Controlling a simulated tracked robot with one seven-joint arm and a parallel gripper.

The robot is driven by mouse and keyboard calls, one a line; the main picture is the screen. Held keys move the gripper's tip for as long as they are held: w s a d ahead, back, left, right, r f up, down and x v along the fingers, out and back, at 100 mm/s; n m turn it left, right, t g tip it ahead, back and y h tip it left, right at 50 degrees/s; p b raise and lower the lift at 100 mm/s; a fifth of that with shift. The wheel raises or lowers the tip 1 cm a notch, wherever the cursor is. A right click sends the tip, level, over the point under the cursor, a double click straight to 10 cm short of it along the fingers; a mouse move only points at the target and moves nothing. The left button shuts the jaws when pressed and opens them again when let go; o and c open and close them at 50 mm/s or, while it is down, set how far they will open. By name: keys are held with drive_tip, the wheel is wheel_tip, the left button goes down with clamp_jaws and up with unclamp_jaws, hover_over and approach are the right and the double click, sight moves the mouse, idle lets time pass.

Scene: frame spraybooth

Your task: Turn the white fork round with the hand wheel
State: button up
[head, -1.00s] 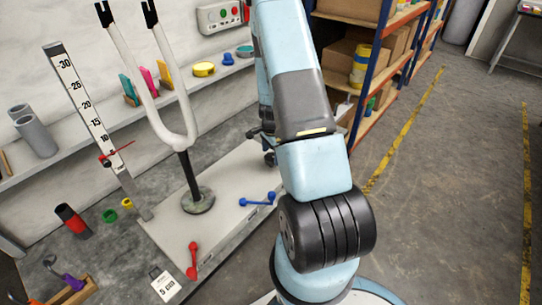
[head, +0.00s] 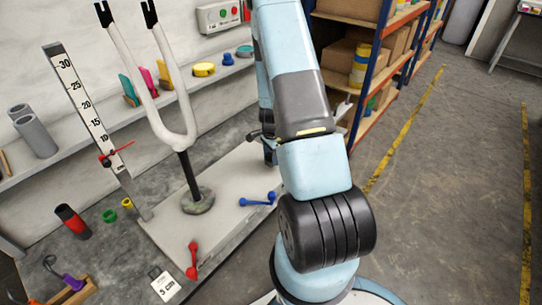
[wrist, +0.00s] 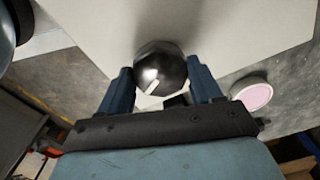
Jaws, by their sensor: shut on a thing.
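The white fork (head: 177,138) stands upright on a dark post with a round foot on the pale bench top in the head view. Its two long prongs have black tips and point up and slightly left. In the wrist view a dark, shiny, rounded wheel (wrist: 161,62) with a pale mark on its rim sits between the blue fingers of my gripper (wrist: 160,82). My gripper is shut on this wheel. In the head view my own arm hides the wheel and most of the gripper.
Left of the fork stands a tall scale (head: 88,112) with a red pointer. A blue handle (head: 258,199) and a red handle (head: 193,260) lie on the bench. A shelf with several small coloured items runs behind. A pink-topped disc (wrist: 251,94) lies right of my gripper.

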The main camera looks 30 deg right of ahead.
drive_tip(key=shift+c, duration=0.7)
drive_tip(key=n, duration=0.5)
drive_tip(key=shift+n, duration=0.4)
drive_tip(key=n, duration=0.6)
drive_tip(key=shift+n, duration=0.3)
drive_tip(key=o, duration=1.1)
drive_tip(key=shift+c, duration=0.2)
